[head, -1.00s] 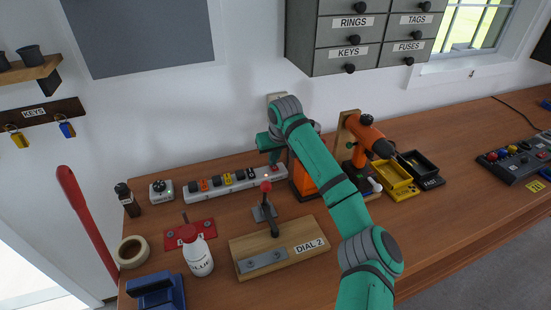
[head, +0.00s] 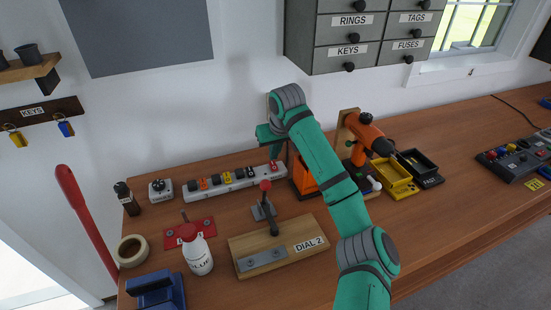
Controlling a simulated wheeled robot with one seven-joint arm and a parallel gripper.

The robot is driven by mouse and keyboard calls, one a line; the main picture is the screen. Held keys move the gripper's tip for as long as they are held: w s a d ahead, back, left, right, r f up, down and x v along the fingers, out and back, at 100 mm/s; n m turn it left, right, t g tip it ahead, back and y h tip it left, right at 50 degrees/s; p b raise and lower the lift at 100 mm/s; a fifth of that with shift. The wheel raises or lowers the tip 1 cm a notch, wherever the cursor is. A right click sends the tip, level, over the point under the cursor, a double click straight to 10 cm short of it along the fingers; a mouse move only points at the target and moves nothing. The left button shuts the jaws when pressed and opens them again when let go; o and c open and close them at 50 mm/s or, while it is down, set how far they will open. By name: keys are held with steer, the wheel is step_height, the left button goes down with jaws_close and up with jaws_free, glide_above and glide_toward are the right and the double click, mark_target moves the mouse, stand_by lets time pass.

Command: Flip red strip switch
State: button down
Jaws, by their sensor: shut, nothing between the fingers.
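The white power strip (head: 220,188) lies along the back of the wooden bench, with several coloured plugs or switches along its top. A small red part (head: 272,166) shows at its right end; it is too small to tell which way it is tipped. My gripper (head: 275,147) is shut and empty, pointing down just above the right end of the strip. It looks apart from the strip. My wrist and forearm hide some of the wall and bench behind.
A red-handled toggle clamp on a board marked DIAL 2 (head: 250,262) stands in front of the strip. An orange drill (head: 364,150) and yellow tray (head: 394,178) are to the right. A glue bottle (head: 197,255) and a small round-knobbed box (head: 160,190) are at left.

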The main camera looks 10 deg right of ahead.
steer(key=s+a+r, duration=0.2)
steer(key=s+r, duration=0.7)
steer(key=s, duration=0.4)
steer(key=shift+s+a+r, duration=0.15)
steer(key=shift+a, duration=0.25)
glide_above(272, 162)
steer(key=s, duration=0.6)
steer(key=shift+d+r, duration=0.25)
steer(key=shift+r, duration=0.05)
steer(key=shift+f, duration=0.1)
steer(key=x, duration=1.3)
steer(key=shift+s+d+f, duration=0.1)
steer(key=shift+f, duration=0.35)
